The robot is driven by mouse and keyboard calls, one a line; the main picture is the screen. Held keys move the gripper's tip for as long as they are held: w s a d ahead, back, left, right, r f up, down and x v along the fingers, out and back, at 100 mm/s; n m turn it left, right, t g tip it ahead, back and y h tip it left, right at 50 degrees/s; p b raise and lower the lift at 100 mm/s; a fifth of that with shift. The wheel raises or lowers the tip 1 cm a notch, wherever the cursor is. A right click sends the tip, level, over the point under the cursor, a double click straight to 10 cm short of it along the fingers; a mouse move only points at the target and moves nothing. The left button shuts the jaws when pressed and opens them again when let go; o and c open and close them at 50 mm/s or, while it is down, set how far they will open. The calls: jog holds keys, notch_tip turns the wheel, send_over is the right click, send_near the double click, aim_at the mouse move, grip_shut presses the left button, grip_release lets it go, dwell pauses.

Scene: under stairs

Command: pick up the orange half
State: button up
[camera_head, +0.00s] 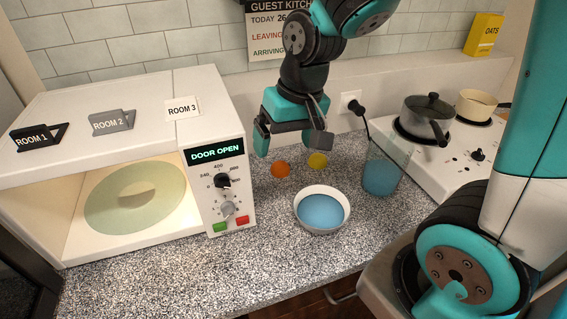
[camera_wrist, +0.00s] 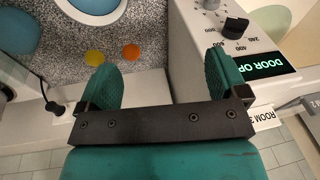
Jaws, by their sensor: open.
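The orange half (camera_head: 280,170) is a small round orange piece on the speckled counter, between the microwave and the pot side. In the wrist view, my gripper (camera_wrist: 162,62) shows a wide empty gap.
A yellow half (camera_head: 318,160) lies close right of the orange half. A white bowl with blue contents (camera_head: 321,230) stands in front, and a clear blue-filled container (camera_head: 380,178) to the right. The open-door microwave (camera_head: 216,130) is left; a stove (camera_head: 470,150) with pots is right.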

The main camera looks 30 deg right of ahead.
jog(key=w+d+f+m+g+h, duration=0.1)
jog(key=w+d+f+m, duration=0.1)
jog(key=w+d+m, duration=0.3)
jog(key=w+d+f+m, duration=0.1)
jog(key=w+m, duration=0.3)
jog(key=w, duration=0.3)
jog(key=m+p, duration=0.1)
jog(key=m, duration=0.5)
send_over(280, 163)
notch_tip(280, 163, down, 5)
jog(key=shift+g+h, duration=0.3)
jog(key=shift+g, duration=0.1)
notch_tip(280, 163, down, 12)
jog(key=p, duration=0.4)
jog(key=shift+r, duration=0.15)
jog(key=shift+s+f+p, duration=0.1)
jog(key=shift+f+p, duration=0.5)
jog(key=shift+p, duration=0.25)
jog(key=shift+f+p, duration=0.95)
jog(key=shift+f, duration=1.1)
jog(key=c, duration=1)
